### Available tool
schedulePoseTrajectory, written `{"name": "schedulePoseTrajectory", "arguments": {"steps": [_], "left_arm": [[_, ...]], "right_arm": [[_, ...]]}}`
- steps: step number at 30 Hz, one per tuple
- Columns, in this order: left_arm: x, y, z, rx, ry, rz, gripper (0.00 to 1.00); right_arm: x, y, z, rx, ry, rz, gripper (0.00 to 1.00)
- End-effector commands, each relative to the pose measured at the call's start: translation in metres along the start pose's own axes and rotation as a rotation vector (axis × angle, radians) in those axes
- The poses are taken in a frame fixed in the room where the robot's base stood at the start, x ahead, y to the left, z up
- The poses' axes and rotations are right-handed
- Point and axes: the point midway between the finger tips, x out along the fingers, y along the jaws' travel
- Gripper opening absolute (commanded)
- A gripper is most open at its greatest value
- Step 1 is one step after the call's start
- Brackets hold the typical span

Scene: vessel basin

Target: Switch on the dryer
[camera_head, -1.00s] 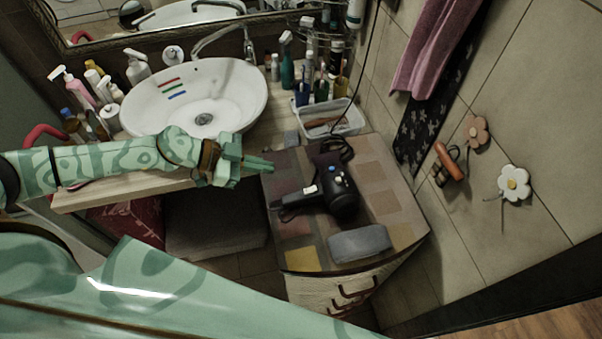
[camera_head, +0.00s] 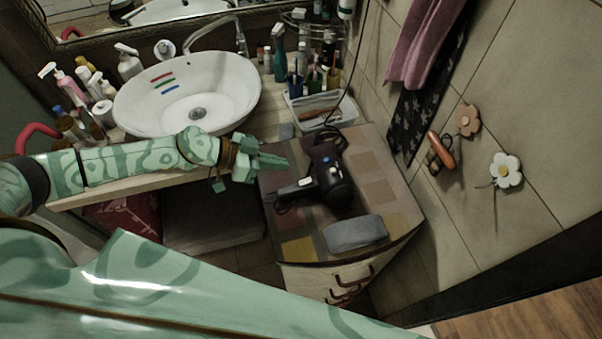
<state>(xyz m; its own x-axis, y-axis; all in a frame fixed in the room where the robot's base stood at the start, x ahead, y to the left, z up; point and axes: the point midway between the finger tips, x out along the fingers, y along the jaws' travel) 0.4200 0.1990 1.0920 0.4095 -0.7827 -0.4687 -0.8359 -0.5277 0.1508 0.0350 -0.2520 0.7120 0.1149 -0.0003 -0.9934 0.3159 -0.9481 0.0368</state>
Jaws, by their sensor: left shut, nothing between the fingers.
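The black hair dryer (camera_head: 340,191) lies on the patchwork-patterned top of the low cabinet (camera_head: 385,210). A light switch (camera_head: 304,182) shows on its handle, which points left, and small pale and blue buttons (camera_head: 333,171) show on its body. My left gripper (camera_head: 280,163) is just up and left of the handle, over the cabinet's left edge. It is shut, with its fingertips pointing right, and appears apart from the dryer. Its height above the top is hard to judge. My right gripper is not in view.
A folded grey cloth (camera_head: 356,232) lies in front of the dryer. Behind it stand a clear tray (camera_head: 318,108) and cups with brushes. The white basin (camera_head: 188,100) with bottles is at the left. The tiled wall with flower hooks (camera_head: 506,171) bounds the right.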

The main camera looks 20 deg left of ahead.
Motion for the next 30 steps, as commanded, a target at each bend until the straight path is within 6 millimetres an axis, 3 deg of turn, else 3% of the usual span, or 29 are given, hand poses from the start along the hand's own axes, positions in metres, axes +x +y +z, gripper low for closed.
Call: {"name": "schedulePoseTrajectory", "arguments": {"steps": [7,12,30], "left_arm": [[0.054,0.000,-0.001,0.001,0.002,0.001,0.00],[0.072,0.000,0.021,-0.001,-0.001,-0.001,0.00],[0.081,0.001,0.027,0.000,0.000,0.000,0.00]], "right_arm": [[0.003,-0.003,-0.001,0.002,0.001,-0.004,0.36],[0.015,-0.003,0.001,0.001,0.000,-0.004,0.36],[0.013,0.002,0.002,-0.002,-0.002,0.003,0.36]]}}
